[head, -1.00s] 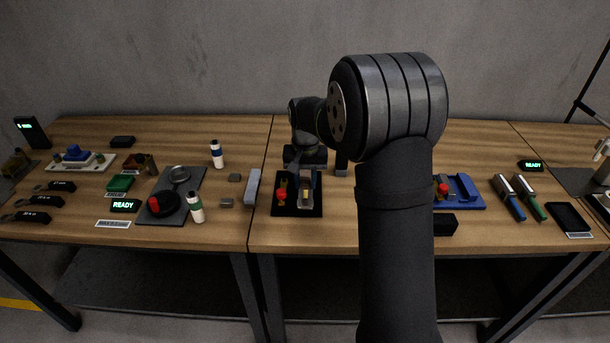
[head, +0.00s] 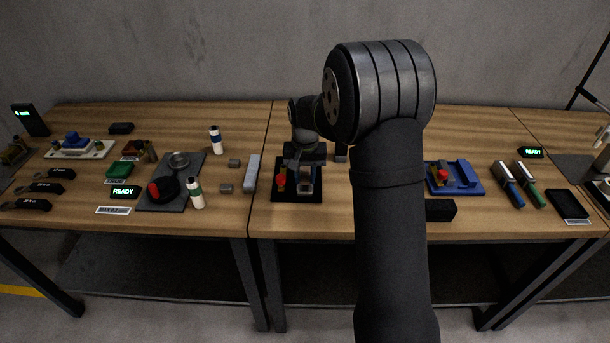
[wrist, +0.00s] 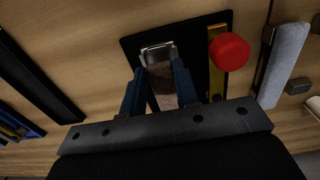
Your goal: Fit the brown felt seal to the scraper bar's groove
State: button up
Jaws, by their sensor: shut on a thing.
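My gripper (wrist: 160,90) is over the black plate, its two blue-grey fingers closed on a brown piece (wrist: 162,88), which looks like the felt seal. It also shows in the head view (head: 306,172), low over the black plate (head: 282,197). Just beyond the fingertips is a bright metal part (wrist: 157,48) on the plate; whether the brown piece touches it I cannot tell. A long pale grey bar (wrist: 285,62) lies beside the plate, also in the head view (head: 252,174). It may be the scraper bar; no groove is clear.
A red knob (wrist: 230,53) and a brass strip (wrist: 215,75) stand on the plate close to my fingers. A black block (head: 440,210) and a blue tray (head: 468,177) are to the right.

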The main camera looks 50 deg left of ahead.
jog(key=shift+f, duration=0.15)
jog(key=shift+f, duration=0.7)
jog(key=o, duration=1.1)
notch_tip(320, 180, up, 17)
jog(key=shift+r, duration=0.15)
notch_tip(320, 180, down, 18)
jog(key=shift+r, duration=0.45)
